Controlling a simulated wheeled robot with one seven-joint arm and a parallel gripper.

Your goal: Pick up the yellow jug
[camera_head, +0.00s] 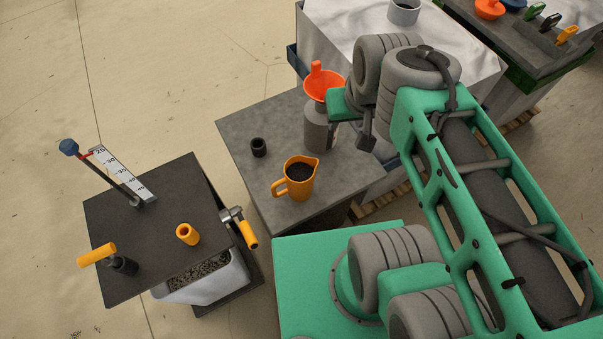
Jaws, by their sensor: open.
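The yellow jug (300,178) stands upright on a grey square table (247,135) near the middle of the view. Its handle points left and its spout points to the upper right. Its mouth is open and dark contents show inside. My arm folds over the right side of the view, with its joints to the right of and above the jug. Nothing touches the jug.
A grey bottle (317,130) with an orange funnel (323,86) stands behind the jug, close to my arm. A small black cup (258,147) is to the left. A dark bench (157,225) with yellow handles stands front left.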

